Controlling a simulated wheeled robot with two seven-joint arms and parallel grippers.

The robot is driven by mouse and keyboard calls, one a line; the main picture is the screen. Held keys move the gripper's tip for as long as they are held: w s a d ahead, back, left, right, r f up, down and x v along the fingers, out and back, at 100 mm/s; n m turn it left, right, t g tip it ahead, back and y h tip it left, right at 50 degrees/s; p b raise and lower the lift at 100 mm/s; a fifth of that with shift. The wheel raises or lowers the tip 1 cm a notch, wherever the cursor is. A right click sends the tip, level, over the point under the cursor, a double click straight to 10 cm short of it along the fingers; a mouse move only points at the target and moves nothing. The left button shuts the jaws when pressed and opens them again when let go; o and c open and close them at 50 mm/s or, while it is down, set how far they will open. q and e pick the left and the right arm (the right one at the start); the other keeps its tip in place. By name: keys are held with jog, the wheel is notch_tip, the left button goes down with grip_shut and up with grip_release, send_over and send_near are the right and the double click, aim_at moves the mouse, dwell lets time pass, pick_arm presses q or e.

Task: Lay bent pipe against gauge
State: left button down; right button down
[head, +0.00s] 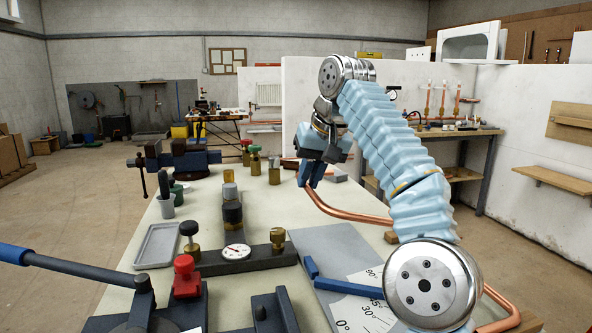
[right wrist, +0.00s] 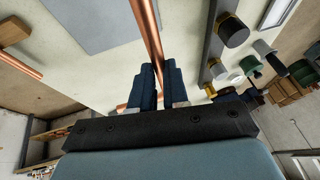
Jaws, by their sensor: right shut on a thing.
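My right gripper (head: 313,178) is shut on a copper pipe (head: 352,215) and holds it above the right side of the bench. The pipe runs down from the fingers, bends, and passes behind my right arm. In the right wrist view the pipe (right wrist: 149,35) stands between the closed fingers (right wrist: 159,88). The angle gauge (head: 362,311), a white sheet with degree marks and a blue bar (head: 345,288), lies at the bench's near right, partly hidden by my arm. The pipe is apart from it. My left gripper is not in view.
A pipe bender with a blue-gripped lever (head: 75,265) fills the near left. A dial gauge (head: 236,251) on a dark manifold, a grey tray (head: 157,245) and a vise (head: 175,158) stand on the bench. Another copper pipe (head: 505,305) lies at the lower right.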

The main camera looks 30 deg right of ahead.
aim_at(310, 190)
jog(key=shift+f, duration=1.7)
notch_tip(310, 190, down, 4)
jog(key=shift+r+b, duration=0.2)
jog(key=shift+b, duration=0.75)
jog(key=shift+f+b, duration=0.65)
jog(key=shift+f, duration=0.3)
jog(key=shift+r+p, duration=0.1)
jog(key=shift+p, duration=0.35)
jog(key=shift+h, duration=0.3)
jog(key=shift+s, duration=0.15)
jog(key=shift+p, duration=0.35)
